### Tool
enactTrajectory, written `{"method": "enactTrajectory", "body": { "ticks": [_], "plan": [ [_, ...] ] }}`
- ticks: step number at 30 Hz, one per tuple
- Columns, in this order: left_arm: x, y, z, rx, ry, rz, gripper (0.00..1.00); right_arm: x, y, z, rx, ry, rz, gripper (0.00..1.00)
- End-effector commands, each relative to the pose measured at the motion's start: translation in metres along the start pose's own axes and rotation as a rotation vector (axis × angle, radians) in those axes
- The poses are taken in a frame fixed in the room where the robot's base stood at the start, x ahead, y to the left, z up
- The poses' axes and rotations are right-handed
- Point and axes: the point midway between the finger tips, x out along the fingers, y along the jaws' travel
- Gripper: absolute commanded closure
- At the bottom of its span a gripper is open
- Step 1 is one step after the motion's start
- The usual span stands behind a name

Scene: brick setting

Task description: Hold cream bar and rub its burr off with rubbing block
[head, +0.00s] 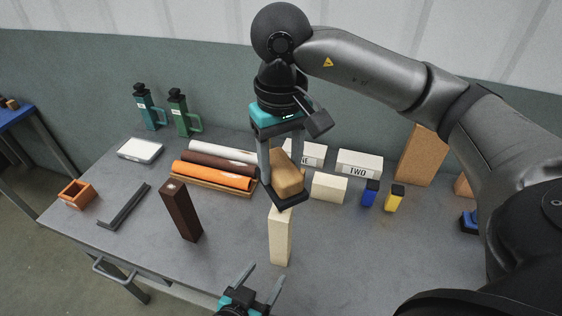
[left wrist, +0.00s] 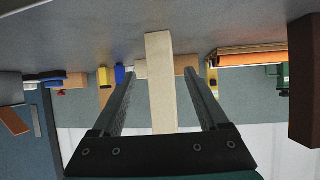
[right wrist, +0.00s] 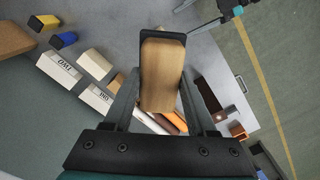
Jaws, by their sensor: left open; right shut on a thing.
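The cream bar (head: 280,240) stands upright near the table's front edge. My left gripper (head: 262,278) is open just in front of it; the left wrist view shows the bar (left wrist: 162,85) between the lines of the two fingers, touching neither. My right gripper (head: 283,165) is shut on the rubbing block (head: 287,172), a tan block with a dark base, which also shows in the right wrist view (right wrist: 161,75). In the head view the block's base overlaps the bar's top; I cannot tell whether they touch. I cannot make out the burr.
A dark brown bar (head: 181,212) stands left of the cream bar. Behind are orange and brown rolls (head: 212,175), a cream block (head: 329,187), a box marked TWO (head: 359,163), and blue (head: 370,194) and yellow (head: 394,198) pieces. An orange bin (head: 76,194) sits far left.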

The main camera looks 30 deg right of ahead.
Motion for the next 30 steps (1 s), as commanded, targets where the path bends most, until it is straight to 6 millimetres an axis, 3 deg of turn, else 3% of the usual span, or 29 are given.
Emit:
{"method": "enactTrajectory", "body": {
  "ticks": [21,30],
  "plan": [
    [0.079,-0.001,-0.001,0.002,-0.001,-0.001,0.23,-0.001,0.000,0.000,0.000,0.001,0.000,1.00],
    [0.096,0.000,-0.001,0.000,0.000,0.000,0.23,-0.001,0.000,0.000,0.000,0.001,0.000,1.00]
  ]
}}
